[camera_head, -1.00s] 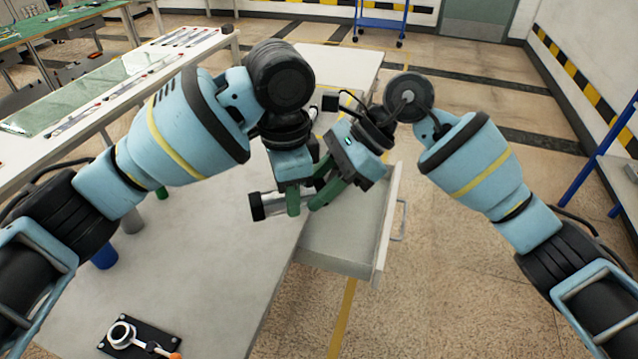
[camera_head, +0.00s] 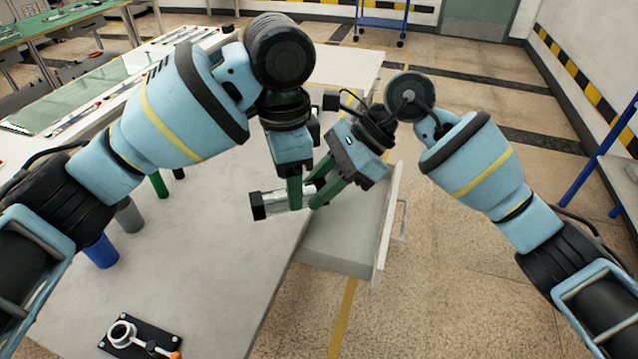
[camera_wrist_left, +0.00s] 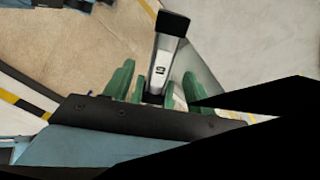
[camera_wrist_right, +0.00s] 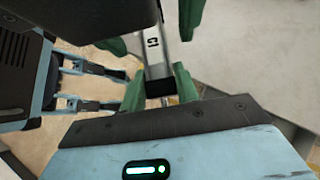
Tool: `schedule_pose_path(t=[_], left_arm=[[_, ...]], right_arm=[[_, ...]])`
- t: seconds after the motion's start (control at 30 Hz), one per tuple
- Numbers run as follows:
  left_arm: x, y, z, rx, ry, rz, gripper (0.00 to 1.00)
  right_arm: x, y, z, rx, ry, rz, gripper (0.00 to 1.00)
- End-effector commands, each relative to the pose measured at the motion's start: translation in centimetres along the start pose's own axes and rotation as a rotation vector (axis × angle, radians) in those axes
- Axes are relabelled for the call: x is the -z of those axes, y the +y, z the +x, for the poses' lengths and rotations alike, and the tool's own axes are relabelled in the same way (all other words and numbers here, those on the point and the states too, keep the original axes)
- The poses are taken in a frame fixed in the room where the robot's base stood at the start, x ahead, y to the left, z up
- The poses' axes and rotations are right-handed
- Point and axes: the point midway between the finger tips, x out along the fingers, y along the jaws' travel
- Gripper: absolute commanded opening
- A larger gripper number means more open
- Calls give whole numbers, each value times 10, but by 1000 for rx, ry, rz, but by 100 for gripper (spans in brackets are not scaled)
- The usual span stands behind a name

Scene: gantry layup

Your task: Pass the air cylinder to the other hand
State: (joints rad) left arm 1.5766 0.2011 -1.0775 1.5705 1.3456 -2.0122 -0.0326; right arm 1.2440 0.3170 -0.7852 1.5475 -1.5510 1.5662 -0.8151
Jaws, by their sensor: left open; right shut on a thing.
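The air cylinder is a silver bar with black end caps; in the head view its body (camera_head: 273,204) sticks out to the left of both grippers, above the table and drawer edge. My right gripper (camera_head: 316,198) is shut on the cylinder near its right part. My left gripper (camera_head: 294,200) is open with its green fingers beside the cylinder. In the left wrist view the cylinder (camera_wrist_left: 163,60) lies between the spread left fingers (camera_wrist_left: 152,88), with gaps on both sides. In the right wrist view the cylinder (camera_wrist_right: 155,55) sits between the right fingers (camera_wrist_right: 168,85).
A grey table (camera_head: 200,255) lies below, with an open drawer (camera_head: 345,250) at its right side. Blue (camera_head: 101,252), grey (camera_head: 129,215) and green (camera_head: 158,185) cylinders stand at the left. A black plate with a white ring fitting (camera_head: 140,342) lies at the front.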

Motion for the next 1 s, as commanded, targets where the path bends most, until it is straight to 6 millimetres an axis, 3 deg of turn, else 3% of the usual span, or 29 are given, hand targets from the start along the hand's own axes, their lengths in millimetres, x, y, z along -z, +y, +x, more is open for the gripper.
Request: schedule_pose_path(t=[0.2,0.5,0.8,1.0], left_arm=[[0,-1,-46,8,1,-2,56],[0,0,-85,3,0,-2,56],[0,0,-92,0,2,-1,56],[12,-6,-80,-28,119,-10,56]], right_arm=[[-1,0,-1,2,-1,-2,0],[-1,0,-1,1,-1,-1,0],[-1,0,-1,1,-2,-1,0],[-1,0,-1,1,-2,-1,0]])
